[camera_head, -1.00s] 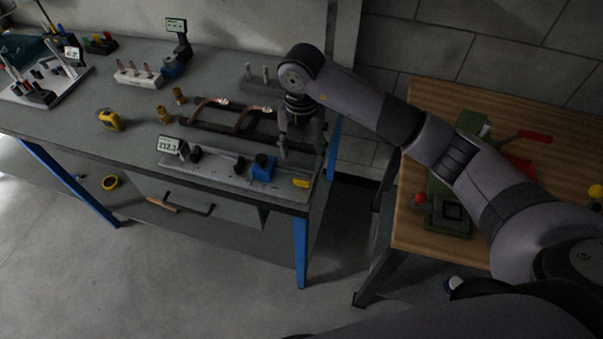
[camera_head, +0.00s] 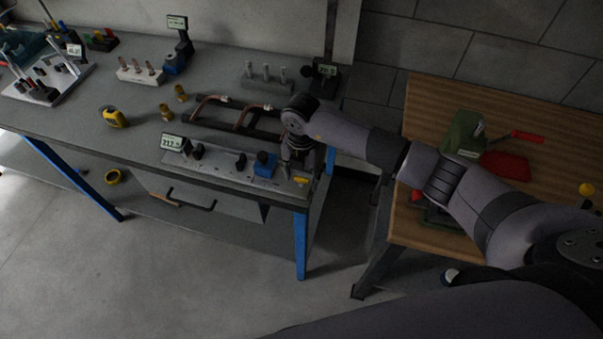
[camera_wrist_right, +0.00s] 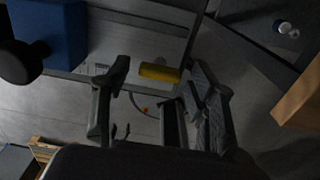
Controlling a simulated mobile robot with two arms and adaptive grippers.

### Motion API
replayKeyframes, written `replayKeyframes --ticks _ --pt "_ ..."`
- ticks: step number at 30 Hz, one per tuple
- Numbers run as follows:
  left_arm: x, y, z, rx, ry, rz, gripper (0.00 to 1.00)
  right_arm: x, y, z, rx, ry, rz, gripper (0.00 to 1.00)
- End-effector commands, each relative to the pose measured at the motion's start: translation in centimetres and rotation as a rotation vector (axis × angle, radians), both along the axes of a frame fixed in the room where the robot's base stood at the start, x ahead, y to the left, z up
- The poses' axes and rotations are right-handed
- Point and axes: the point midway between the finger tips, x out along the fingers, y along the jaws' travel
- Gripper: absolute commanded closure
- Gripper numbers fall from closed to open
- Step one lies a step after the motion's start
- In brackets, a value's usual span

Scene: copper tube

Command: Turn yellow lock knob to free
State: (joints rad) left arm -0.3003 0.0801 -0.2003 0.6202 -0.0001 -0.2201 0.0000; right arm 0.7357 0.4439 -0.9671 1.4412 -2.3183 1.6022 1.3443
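The yellow lock knob (camera_head: 301,181) sits at the right end of a grey fixture plate (camera_head: 222,170) near the bench's front right corner. In the right wrist view the yellow knob (camera_wrist_right: 160,72) shows as a short bar lying across the gap between the fingers. My right gripper (camera_head: 299,166) is above that end of the plate, pointing down. In the wrist view the right gripper (camera_wrist_right: 163,80) is open, with a finger on each side of the knob. I cannot tell whether a finger touches it. My left gripper is not in view.
A blue block (camera_head: 265,165) with a dark knob stands just left of the gripper; it is also at the wrist view's upper left (camera_wrist_right: 50,35). A small display (camera_head: 174,143) stands at the plate's left end. Copper tubes (camera_head: 248,112) lie behind. A wooden table (camera_head: 400,235) is to the right.

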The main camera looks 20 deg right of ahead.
Motion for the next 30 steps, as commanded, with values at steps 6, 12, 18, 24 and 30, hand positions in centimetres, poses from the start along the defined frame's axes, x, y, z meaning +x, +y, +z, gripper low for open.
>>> replayKeyframes --ticks 6,12,18,24,30 --pt "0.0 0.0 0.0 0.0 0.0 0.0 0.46 0.0 0.0 0.0 0.0 0.0 0.0 0.63" --pt "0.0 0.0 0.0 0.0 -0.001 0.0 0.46 0.0 0.0 0.1 0.0 0.0 0.0 0.77" --pt "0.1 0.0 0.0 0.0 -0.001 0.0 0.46 0.0 0.0 0.1 0.001 -0.001 0.0 0.9" --pt "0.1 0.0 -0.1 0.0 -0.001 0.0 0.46 0.0 0.0 0.0 0.001 -0.001 0.008 0.91" --pt "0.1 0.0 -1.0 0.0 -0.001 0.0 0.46 0.1 0.0 -0.1 0.0 -0.002 0.067 0.91"
